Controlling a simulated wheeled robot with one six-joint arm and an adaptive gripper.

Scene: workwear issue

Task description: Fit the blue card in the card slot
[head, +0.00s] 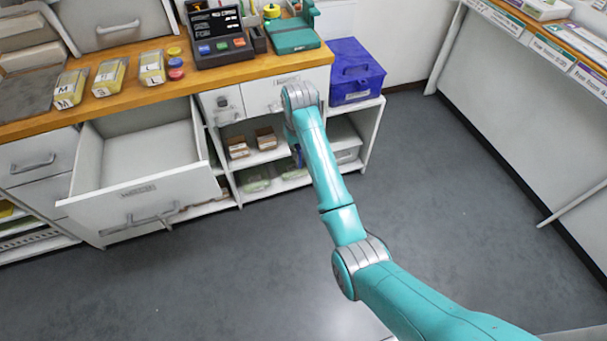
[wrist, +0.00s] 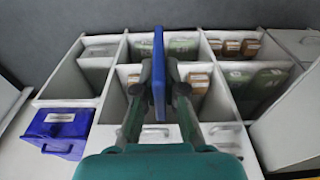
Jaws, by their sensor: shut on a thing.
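My gripper (wrist: 160,72) is shut on the blue card (wrist: 158,88), which stands edge-on between its two fingers in the wrist view. In the head view only a small blue strip of the card (head: 299,156) shows beside my arm, in front of the open shelves; most of the gripper is hidden there. A dark panel unit (head: 222,47) with blue, green and red-orange pieces stands on the counter, well above and left of the gripper. I cannot make out which opening is the card slot.
A large drawer (head: 140,192) is pulled open left of my arm. A blue box (head: 355,72) sits on the cabinet's right end. The shelves (wrist: 232,112) hold brown boxes and green packs. Labelled yellow packs (head: 110,77) lie on the wooden counter (head: 130,52). The floor at right is clear.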

